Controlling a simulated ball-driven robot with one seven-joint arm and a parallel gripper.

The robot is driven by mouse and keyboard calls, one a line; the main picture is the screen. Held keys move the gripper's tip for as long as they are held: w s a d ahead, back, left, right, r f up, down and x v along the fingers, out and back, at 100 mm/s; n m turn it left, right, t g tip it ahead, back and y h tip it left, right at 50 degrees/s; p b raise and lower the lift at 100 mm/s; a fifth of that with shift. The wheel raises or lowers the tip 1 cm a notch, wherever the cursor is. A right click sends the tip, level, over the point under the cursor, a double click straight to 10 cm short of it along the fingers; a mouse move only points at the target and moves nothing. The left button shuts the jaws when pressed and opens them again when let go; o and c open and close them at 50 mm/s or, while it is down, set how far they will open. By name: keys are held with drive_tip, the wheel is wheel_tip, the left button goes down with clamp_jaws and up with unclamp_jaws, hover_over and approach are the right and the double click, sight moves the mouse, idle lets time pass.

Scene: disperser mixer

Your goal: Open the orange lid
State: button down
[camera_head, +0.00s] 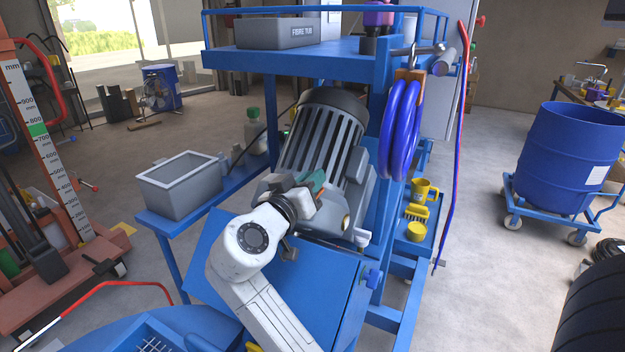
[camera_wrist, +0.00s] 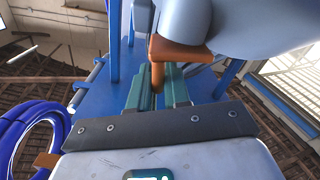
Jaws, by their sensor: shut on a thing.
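The orange lid (camera_wrist: 180,50) shows in the wrist view as an orange plate with a short stem, against a rounded grey-blue housing. My gripper (camera_wrist: 157,82) has its two green fingers on either side of the stem and is shut on it. In the head view my gripper (camera_head: 316,183) is at the lower front of the grey ribbed motor (camera_head: 322,135). There the lid is hidden behind my gripper and wrist. The lid's hinge and how far it stands open cannot be made out.
The blue machine frame (camera_head: 270,270) surrounds my arm. A grey open bin (camera_head: 180,185) is on the left shelf. A coiled blue hose (camera_head: 400,125) hangs right of the motor, above yellow cups (camera_head: 425,188). A blue drum (camera_head: 565,150) stands on a trolley at right, across open floor.

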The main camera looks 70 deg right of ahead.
drive_tip(key=shift+w+r+n+p, duration=0.3)
drive_tip(key=shift+r+n+p, duration=0.3)
drive_tip(key=shift+n, duration=0.2)
drive_tip(key=w+n+p, duration=0.1)
drive_tip(key=n, duration=0.1)
drive_tip(key=n+p, duration=0.1)
drive_tip(key=shift+w+r+n+p, duration=0.3)
drive_tip(key=shift+w+n, duration=0.1)
drive_tip(key=w+n+p, duration=0.2)
drive_tip(key=n, duration=0.1)
drive_tip(key=n+p, duration=0.1)
drive_tip(key=n, duration=0.1)
drive_tip(key=shift+w+d+p, duration=0.1)
drive_tip(key=shift+w+p, duration=0.25)
drive_tip(key=shift+w, duration=0.05)
drive_tip(key=n+p, duration=0.1)
drive_tip(key=w+n, duration=0.1)
drive_tip(key=n, duration=0.1)
drive_tip(key=shift+w+f+p, duration=0.2)
drive_tip(key=shift+f+p, duration=0.1)
drive_tip(key=shift+p, duration=0.1)
drive_tip(key=shift+w+f+n+p, duration=0.25)
drive_tip(key=shift+w+n+p, duration=0.15)
drive_tip(key=shift+n, duration=0.6)
drive_tip(key=shift+f, duration=0.1)
drive_tip(key=c, duration=1.3)
unclamp_jaws()
drive_tip(key=shift+f, duration=0.15)
drive_tip(key=shift+o, duration=0.6)
drive_tip(key=shift+f, duration=0.1)
